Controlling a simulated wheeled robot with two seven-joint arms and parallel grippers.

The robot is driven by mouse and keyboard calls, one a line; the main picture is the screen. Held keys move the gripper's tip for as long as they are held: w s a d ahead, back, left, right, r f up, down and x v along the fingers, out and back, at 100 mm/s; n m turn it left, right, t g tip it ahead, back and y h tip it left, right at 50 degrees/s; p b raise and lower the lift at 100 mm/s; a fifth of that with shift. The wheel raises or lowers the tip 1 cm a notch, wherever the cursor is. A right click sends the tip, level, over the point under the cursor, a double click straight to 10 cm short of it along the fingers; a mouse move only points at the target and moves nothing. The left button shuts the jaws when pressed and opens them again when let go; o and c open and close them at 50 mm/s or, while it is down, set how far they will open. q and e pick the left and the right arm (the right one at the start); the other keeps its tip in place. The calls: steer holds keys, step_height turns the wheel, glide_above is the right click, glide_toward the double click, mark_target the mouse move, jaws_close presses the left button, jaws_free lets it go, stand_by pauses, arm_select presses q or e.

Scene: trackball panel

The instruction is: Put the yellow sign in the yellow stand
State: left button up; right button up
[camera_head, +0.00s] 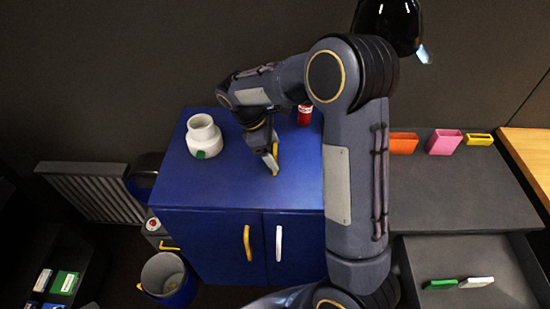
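The yellow sign (276,152) shows as a thin strip, nearly edge-on, at the fingers of my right gripper (271,160). The gripper appears shut on it, above the blue cabinet; the fingers partly hide it. The yellow stand (479,139) is a small, low holder at the back right of the dark grey counter, well to the right of the gripper. My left gripper is not in view.
Pink (445,142) and orange (404,143) holders stand left of the yellow stand. Green (440,285) and white (477,282) pieces lie in an open drawer (505,262). The blue cabinet (180,179) bears a white jar (203,136) and red can (304,115).

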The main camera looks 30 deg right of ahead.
steer(key=c, duration=0.6)
steer(key=shift+r, duration=0.15)
